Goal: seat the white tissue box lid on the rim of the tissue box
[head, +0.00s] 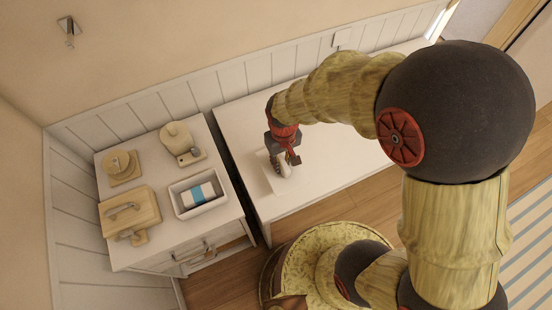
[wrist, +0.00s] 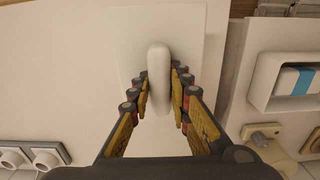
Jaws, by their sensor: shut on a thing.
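The white tissue box lid (head: 270,182) is a flat pale plate at the left end of the right-hand white counter. In the wrist view its upright rounded handle (wrist: 158,65) stands between my fingers. My gripper (head: 284,163) is shut on that handle, pointing down; its fingers also show in the wrist view (wrist: 161,85). I cannot tell whether the plate touches the counter. The open white tissue box (head: 213,207) sits on the left cabinet, left of my gripper in the head view. White and blue tissues (head: 199,193) lie inside it. It shows at the right of the wrist view (wrist: 262,96).
A dark narrow gap (head: 232,175) separates cabinet and counter. The counter's right side (head: 340,160) looks clear.

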